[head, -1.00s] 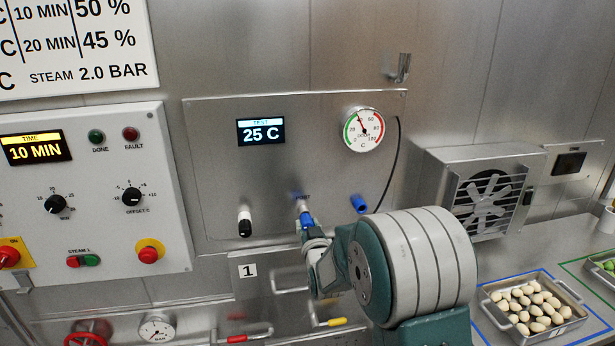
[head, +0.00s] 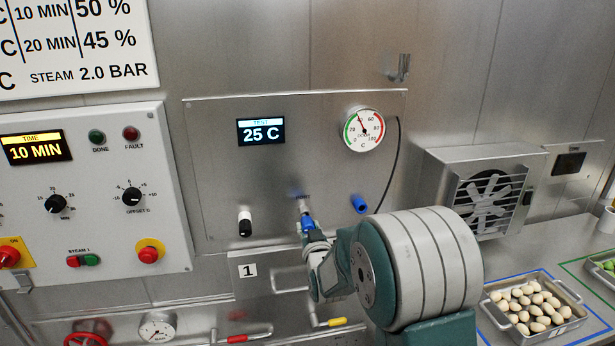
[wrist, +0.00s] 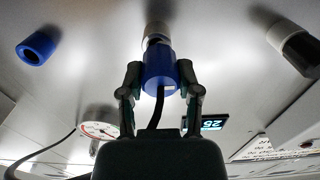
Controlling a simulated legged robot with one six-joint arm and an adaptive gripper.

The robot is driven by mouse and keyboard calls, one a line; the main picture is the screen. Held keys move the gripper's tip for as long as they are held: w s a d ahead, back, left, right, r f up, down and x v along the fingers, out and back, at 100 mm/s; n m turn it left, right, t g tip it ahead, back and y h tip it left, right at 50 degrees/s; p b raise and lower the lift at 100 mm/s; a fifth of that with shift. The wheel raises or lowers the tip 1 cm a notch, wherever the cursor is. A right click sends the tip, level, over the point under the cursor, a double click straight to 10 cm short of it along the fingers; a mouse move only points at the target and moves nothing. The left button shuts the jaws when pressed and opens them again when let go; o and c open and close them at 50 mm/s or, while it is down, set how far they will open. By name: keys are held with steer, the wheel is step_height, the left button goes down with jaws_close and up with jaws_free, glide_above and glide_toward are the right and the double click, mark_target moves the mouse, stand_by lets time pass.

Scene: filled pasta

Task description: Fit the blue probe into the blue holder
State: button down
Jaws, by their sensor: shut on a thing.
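The blue probe (wrist: 160,70) is held between both fingers of my gripper (wrist: 160,84), with a black cable running back from it. In the head view the probe (head: 307,223) is in front of the lower middle of the steel panel. A pale cylinder with a metal ring (wrist: 156,33) is in line with its front; I cannot tell whether they are joined. The blue holder (wrist: 37,48) is an empty-looking hollow tube, apart from the probe, at left in the wrist view. In the head view the holder (head: 359,204) is right of the probe.
A black-and-white cylinder (head: 244,223) is left of the probe. A round gauge (head: 363,130) and a 25 C display (head: 261,131) are above. A dark cable (head: 393,165) hangs beside the gauge. Handles with red and yellow ends (head: 337,322) are below.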

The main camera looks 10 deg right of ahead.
steer(key=shift+s, duration=2.55)
